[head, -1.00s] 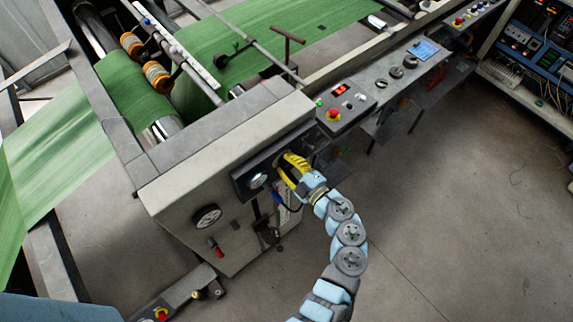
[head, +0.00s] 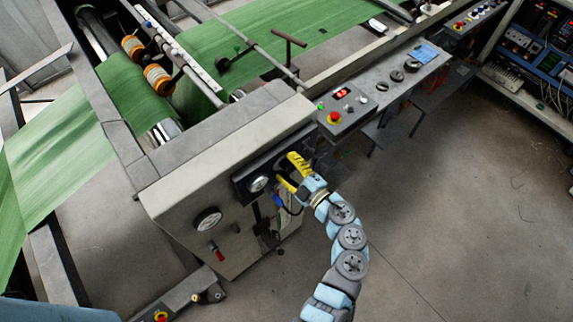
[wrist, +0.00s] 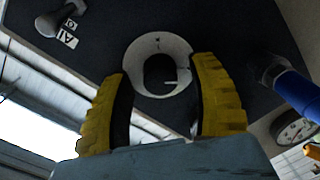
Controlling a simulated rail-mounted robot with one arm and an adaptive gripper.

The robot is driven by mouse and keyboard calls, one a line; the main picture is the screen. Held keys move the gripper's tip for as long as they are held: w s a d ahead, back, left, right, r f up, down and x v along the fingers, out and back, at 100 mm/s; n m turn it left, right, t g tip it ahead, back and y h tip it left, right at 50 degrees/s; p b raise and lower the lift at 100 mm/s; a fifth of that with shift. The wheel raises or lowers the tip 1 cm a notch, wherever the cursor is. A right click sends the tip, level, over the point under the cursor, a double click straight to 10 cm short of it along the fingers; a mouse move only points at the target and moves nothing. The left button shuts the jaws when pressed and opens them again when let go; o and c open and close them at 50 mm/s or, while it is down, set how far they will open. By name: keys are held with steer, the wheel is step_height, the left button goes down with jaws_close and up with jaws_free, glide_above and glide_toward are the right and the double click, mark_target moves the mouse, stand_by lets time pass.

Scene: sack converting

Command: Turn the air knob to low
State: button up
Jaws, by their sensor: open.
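The air knob is probably the dark round knob (wrist: 160,70) on a pale round dial plate (wrist: 133,55), ahead of my fingers in the wrist view. My gripper (wrist: 161,100) is open, with one yellow finger on each side of the lower part of the dial. I cannot tell whether the fingers touch the knob. In the head view my gripper (head: 288,170) is at the dark panel (head: 240,187) on the machine's end face, and it hides the knob.
A blue hose (wrist: 297,95) is close on the right in the wrist view. A button console (head: 345,110) is above right. The floor at right is clear.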

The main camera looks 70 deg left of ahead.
steer(key=v, duration=1.1)
steer(key=shift+w+d, duration=0.2)
steer(key=shift+d, duration=0.2)
